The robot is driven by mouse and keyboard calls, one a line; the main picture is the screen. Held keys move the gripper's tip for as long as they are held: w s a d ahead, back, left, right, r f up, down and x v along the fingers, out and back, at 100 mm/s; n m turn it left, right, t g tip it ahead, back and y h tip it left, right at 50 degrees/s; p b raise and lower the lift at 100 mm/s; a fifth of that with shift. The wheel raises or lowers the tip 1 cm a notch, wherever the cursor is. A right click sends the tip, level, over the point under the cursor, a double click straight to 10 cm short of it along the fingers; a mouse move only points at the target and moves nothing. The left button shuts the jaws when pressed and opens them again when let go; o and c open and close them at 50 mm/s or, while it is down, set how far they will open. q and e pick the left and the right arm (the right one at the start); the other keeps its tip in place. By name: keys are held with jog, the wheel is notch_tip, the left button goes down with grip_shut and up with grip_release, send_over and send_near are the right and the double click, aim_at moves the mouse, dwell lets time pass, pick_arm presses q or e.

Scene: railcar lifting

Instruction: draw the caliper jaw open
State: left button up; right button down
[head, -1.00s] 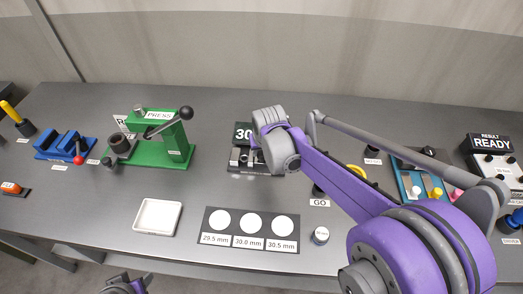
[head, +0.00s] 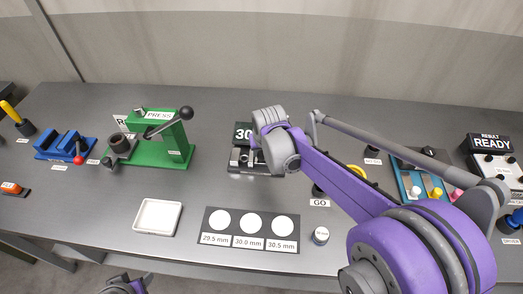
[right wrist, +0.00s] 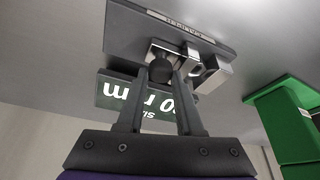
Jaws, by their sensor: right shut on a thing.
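The caliper (head: 240,157) is a dark base with silver metal jaw blocks and a display reading "30" (head: 243,133), near the table's middle. My right wrist hides its right part. In the right wrist view the caliper base (right wrist: 140,28) lies ahead, with silver blocks (right wrist: 214,75) and a dark round knob (right wrist: 160,72). My right gripper (right wrist: 170,70) is shut on the knob, one finger on each side of it. My left gripper (head: 126,286) shows only partly at the bottom edge; its fingers cannot be made out.
A green press (head: 160,140) with a lever stands left of the caliper. A white tray (head: 157,217) and a card with three white circles (head: 251,229) lie in front. A small cylinder (head: 320,236) stands right of the card.

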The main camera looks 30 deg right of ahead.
dwell(0.3)
jog(key=shift+s+d, duration=0.4)
jog(key=shift+d, duration=0.25)
jog(key=shift+s+d, duration=0.4)
jog(key=shift+d, duration=0.25)
jog(key=c, duration=0.9)
grip_release()
jog(key=shift+o, duration=0.3)
jog(key=shift+d, duration=0.1)
jog(key=v, duration=1.1)
jog(key=shift+p, duration=0.3)
jog(key=shift+s+f, duration=0.1)
jog(key=shift+f, duration=0.05)
